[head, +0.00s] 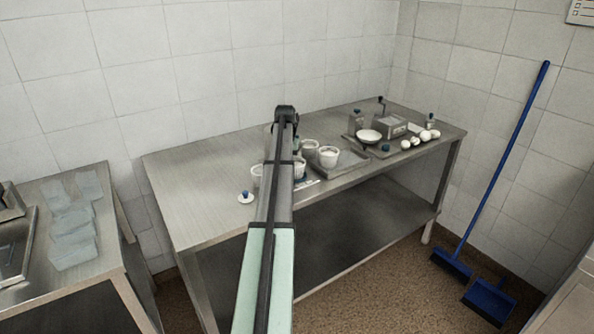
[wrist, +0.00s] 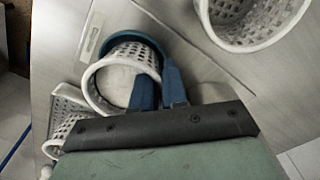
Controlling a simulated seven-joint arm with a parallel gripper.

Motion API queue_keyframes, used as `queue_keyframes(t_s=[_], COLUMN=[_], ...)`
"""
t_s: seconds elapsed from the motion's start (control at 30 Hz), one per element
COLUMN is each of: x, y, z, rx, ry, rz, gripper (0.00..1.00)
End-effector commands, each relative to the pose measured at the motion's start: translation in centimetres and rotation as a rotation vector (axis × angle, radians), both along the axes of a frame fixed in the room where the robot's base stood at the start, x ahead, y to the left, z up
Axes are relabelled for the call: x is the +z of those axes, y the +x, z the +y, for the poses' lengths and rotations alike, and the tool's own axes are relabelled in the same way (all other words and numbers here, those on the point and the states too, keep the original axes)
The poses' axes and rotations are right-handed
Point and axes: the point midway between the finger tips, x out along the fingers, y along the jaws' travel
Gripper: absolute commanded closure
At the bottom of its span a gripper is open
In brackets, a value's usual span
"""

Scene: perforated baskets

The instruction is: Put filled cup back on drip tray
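A white perforated cup (wrist: 104,96) with pale contents sits under my gripper in the wrist view. A blue curved band (wrist: 128,36) runs round its far side. My gripper (wrist: 157,76) has its two blue fingers close together at the cup's right edge, one over the inside and one outside, with the wall seemingly pinched between them. In the head view my arm partly hides this cup (head: 299,168). It appears left of a flat metal tray (head: 342,174), probably the drip tray. Another white cup (head: 328,156) stands on that tray; it also shows in the wrist view (wrist: 268,25).
More white cups (head: 311,146) crowd around my gripper. A white dish (head: 368,136), metal boxes (head: 388,127) and several white round things (head: 425,135) stand to the right. The table's left part (head: 195,185) is clear.

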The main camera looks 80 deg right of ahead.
Motion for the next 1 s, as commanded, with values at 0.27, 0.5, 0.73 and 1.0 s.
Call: queue_keyframes(t_s=[0.27,0.5,0.73,1.0], x=[-0.1,0.6,1.8,3.1], y=[0.1,0.1,0.1,0.1], z=[0.0,0.0,0.0,0.0], rx=[0.001,0.001,0.001,0.000], ry=[0.001,0.000,0.000,0.000], rz=[-0.002,-0.003,-0.002,-0.001], gripper=[1.00,1.00,1.00,1.00])
